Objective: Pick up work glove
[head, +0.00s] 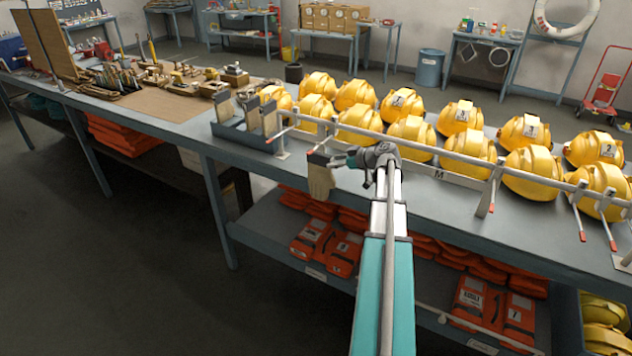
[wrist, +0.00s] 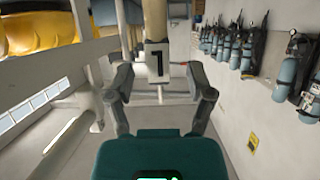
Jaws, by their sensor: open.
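A cream work glove (head: 320,182) with a dark cuff hangs at the front edge of the long table, below the white rail. In the wrist view the glove (wrist: 155,20) is straight ahead, and a pale number tag shows at its near end. My gripper (head: 341,160) is just right of the cuff in the head view. In the wrist view my gripper (wrist: 160,68) is open, with one finger on each side of the tagged end. I cannot tell whether either finger touches it.
The white rail (head: 440,154) with red-tipped pegs runs along the table (head: 225,150), close to my arm. Yellow helmets (head: 410,130) stand behind it. A grey tray (head: 240,137) sits to the left. Orange packs (head: 328,245) lie on the shelf below. The floor in front is clear.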

